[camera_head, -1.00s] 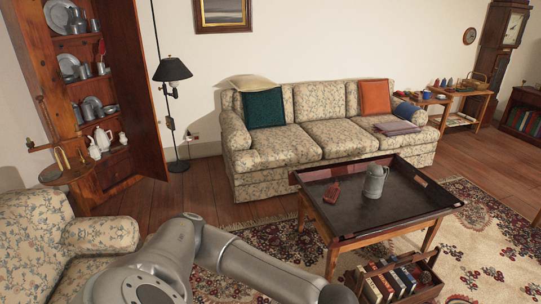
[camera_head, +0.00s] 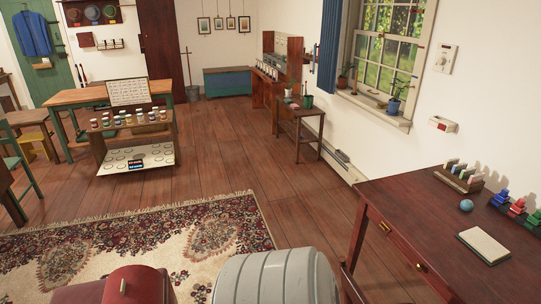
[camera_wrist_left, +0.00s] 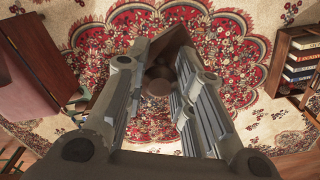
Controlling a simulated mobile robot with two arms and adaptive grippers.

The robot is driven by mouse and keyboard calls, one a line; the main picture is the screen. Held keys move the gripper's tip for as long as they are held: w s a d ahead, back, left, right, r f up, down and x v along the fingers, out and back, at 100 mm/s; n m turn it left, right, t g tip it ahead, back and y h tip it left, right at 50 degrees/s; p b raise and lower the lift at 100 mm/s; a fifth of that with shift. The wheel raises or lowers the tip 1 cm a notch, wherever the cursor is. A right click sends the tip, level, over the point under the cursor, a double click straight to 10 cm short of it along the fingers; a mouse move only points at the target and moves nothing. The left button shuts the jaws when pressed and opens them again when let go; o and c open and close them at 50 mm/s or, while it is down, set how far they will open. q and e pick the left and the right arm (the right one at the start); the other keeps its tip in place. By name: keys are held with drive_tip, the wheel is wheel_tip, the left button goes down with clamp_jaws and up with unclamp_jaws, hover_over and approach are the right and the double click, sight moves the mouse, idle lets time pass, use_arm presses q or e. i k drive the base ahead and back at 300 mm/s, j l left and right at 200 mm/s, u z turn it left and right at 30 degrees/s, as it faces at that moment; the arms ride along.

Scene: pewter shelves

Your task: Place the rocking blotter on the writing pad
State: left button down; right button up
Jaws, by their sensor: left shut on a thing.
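My left gripper (camera_wrist_left: 163,56) shows in the left wrist view, shut on a brown wooden piece with a rounded part, which looks like the rocking blotter (camera_wrist_left: 172,40). The fingers hide part of it. Patterned rug lies beneath it in that view. The writing pad (camera_head: 485,244), a pale flat pad with a dark edge, lies on the dark red-brown desk (camera_head: 415,220) at the right of the head view. Its visible top is bare. Neither gripper shows in the head view.
A blue ball (camera_head: 466,205), a small rack (camera_head: 460,178) and red, green and blue items (camera_head: 515,207) stand behind the pad. A grey ribbed drum-like object (camera_head: 275,280) and a red object (camera_head: 115,287) fill the bottom foreground. Open wooden floor lies beyond the rug (camera_head: 150,240).

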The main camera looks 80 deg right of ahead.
sight(485, 242)
drive_tip(key=i+l+z, duration=0.1)
drive_tip(key=z, duration=0.3)
drive_tip(key=i+l+z, duration=0.1)
drive_tip(key=z, duration=0.3)
drive_tip(key=i+z, duration=0.1)
drive_tip(key=z, duration=0.3)
drive_tip(key=i+l+z, duration=0.1)
drive_tip(key=z, duration=0.25)
drive_tip(key=i+l+z, duration=0.15)
drive_tip(key=z, duration=0.25)
drive_tip(key=i+z, duration=0.6)
drive_tip(key=z, duration=0.2)
drive_tip(key=i+z, duration=0.25)
drive_tip(key=z, duration=0.15)
drive_tip(key=i+z, duration=0.2)
drive_tip(key=z, duration=0.2)
drive_tip(key=i+j+z, duration=0.15)
drive_tip(key=z, duration=0.25)
drive_tip(key=i+j+z, duration=0.15)
drive_tip(key=z, duration=0.2)
drive_tip(key=i+j+z, duration=0.2)
drive_tip(key=z, duration=0.2)
drive_tip(key=i+j+z, duration=0.1)
drive_tip(key=z, duration=0.4)
drive_tip(key=i+j+z, duration=0.1)
drive_tip(key=z, duration=0.35)
drive_tip(key=j+z, duration=0.3)
drive_tip(key=z, duration=0.2)
